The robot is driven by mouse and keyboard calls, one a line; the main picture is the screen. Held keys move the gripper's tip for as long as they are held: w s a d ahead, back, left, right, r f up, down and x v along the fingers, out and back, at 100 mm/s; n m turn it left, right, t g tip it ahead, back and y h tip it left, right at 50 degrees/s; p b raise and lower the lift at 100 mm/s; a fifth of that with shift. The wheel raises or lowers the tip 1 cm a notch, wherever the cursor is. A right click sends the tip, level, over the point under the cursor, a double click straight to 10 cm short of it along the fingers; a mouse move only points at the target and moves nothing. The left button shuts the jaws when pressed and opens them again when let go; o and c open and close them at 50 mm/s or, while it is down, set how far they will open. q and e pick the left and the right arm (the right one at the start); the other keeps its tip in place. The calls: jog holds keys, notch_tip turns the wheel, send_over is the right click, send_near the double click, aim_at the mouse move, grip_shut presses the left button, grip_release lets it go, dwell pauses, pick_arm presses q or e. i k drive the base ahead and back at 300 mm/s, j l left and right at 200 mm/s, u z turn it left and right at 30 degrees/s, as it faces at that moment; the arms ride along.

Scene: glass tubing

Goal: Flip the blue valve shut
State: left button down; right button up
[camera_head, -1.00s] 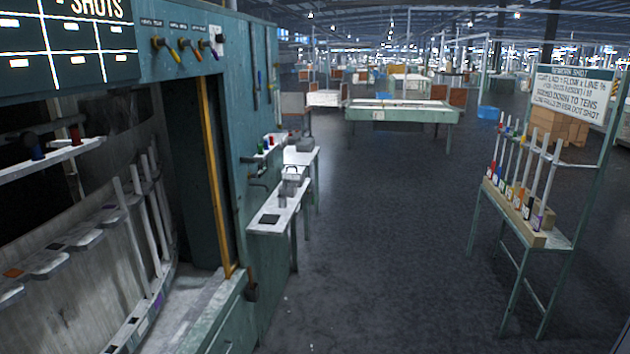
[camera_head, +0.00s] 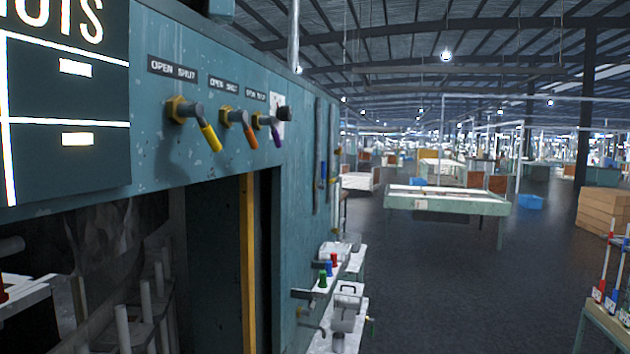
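Three valves stick out of the teal cabinet's upper panel under small "OPEN SHUT" labels. Their levers are yellow (camera_head: 210,137), orange (camera_head: 251,136) and purple (camera_head: 276,136), each slanting down to the right. No blue valve lever shows on this panel; any valves further left are outside the view or hidden. Neither of my grippers is in view.
A dark board (camera_head: 70,100) covers the panel's left part. Below is an open bay with pale tubes (camera_head: 124,328) and a yellow post (camera_head: 248,265). A narrow shelf (camera_head: 338,325) juts out right of the cabinet. Open floor (camera_head: 430,290) lies right of it.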

aim_at(322, 186)
jog(key=i+l+u, duration=0.1)
jog(key=u, duration=0.45)
jog(key=i+l+u, duration=0.15)
jog(key=l, duration=0.2)
jog(key=i+l+u, duration=0.1)
jog(key=l, duration=0.3)
jog(key=i+l+u, duration=0.15)
jog(key=l, duration=0.25)
jog(key=i+l+u, duration=0.15)
jog(key=l, duration=0.25)
jog(key=i+l+u, duration=0.15)
jog(key=l, duration=0.25)
